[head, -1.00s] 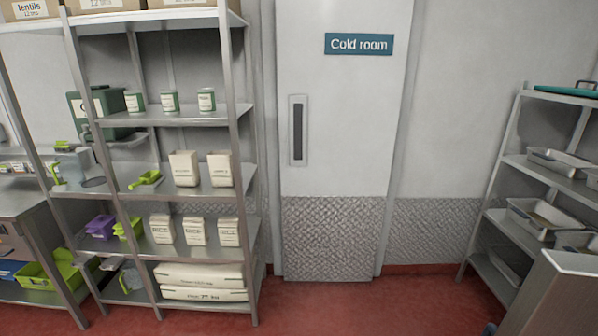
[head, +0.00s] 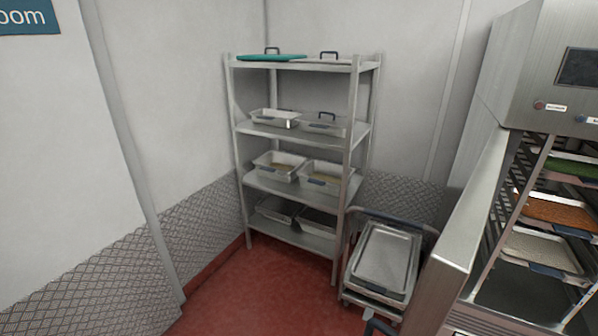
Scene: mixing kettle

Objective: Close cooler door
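The steel cooler (head: 543,55) stands at the right edge of the head view, with a dark display and a red button on its upper front. Its front is open, and several filled trays show on racks inside: green (head: 575,168), orange-brown (head: 552,210) and pale (head: 540,250). A steel panel that looks like its door (head: 468,215) stands swung out towards me on the left side of the opening. Its lower part is cut off by the frame.
A steel shelf rack (head: 352,150) with pans and lids stands in the corner. A low trolley (head: 345,280) bearing a flat metal tray (head: 385,258) stands between it and the cooler. Red floor (head: 245,295) is clear at the lower middle. The cold room wall is left.

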